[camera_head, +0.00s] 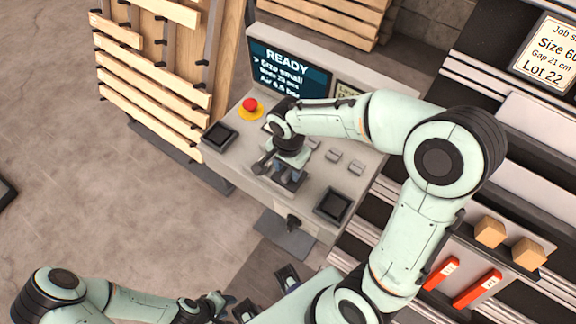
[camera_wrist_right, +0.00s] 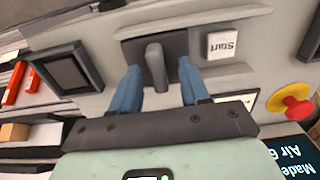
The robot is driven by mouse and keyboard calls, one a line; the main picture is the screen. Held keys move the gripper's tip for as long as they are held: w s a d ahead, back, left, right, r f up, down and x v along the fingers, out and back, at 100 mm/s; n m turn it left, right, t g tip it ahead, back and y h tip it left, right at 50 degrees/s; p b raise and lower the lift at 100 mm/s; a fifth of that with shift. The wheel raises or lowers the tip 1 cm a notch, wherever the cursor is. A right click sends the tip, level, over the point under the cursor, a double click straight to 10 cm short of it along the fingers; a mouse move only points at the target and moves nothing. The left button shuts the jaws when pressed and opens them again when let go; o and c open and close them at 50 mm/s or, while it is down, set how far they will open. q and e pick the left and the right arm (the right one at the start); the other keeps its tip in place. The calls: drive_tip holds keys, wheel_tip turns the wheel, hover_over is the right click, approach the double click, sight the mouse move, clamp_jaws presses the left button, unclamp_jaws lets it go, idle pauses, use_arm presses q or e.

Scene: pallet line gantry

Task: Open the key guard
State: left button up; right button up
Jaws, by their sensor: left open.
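The slanted grey console (camera_head: 310,135) stands ahead of me. My right gripper (camera_head: 290,178) is over its lower middle. In the right wrist view its two blue fingers (camera_wrist_right: 160,82) are apart, on either side of a grey upright tab (camera_wrist_right: 155,64) on a dark plate (camera_wrist_right: 178,44). Gaps show between tab and fingers. I take the tab and plate for the key guard, but no label shows on them. No key is visible. In the head view the hand largely hides this spot. My left gripper (camera_head: 266,291) is low in the middle, open and empty, away from the console.
A white Start button (camera_wrist_right: 222,44) is beside the plate. A red emergency button (camera_head: 250,105) and a READY screen (camera_head: 288,70) are further up the console. Dark square panels (camera_head: 332,206) flank the work spot.

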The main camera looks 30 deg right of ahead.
sight(288, 170)
use_arm(q)
drive_tip(key=shift+w+r+p, duration=0.6)
drive_tip(key=shift+r+p, duration=0.15)
drive_tip(key=shift+r, duration=0.2)
use_arm(e)
wheel_tip(288, 170, up, 13)
drive_tip(key=shift+r, duration=0.2)
